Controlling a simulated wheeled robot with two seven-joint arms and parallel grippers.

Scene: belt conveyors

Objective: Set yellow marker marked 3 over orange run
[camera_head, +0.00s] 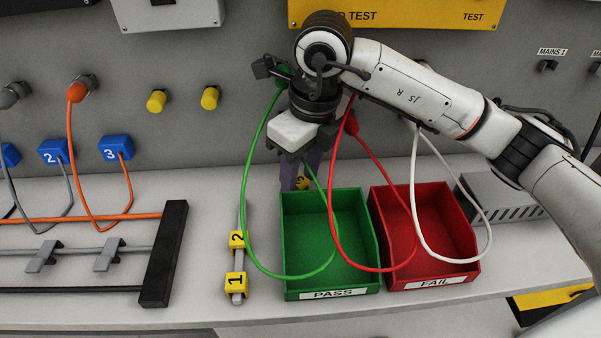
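A small yellow marker (301,184) shows low between the fingers of my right gripper (302,178), just behind the green tray. Its digit is partly covered and hard to read. The fingers look closed on it. The orange run (60,220) lies level at the left, the rearmost of several parallel runs, and reaches toward a black end bar (164,254). My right gripper is well to the right of it, pointing down. My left gripper is not in view.
Yellow markers 2 (237,240) and 1 (236,284) sit on a slim holder. Green PASS (333,294) and red FAIL (436,284) trays stand to its right. Green, red and white cables hang in loops near my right gripper. An orange cable (72,150) loops down to blue plug 3 (116,148).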

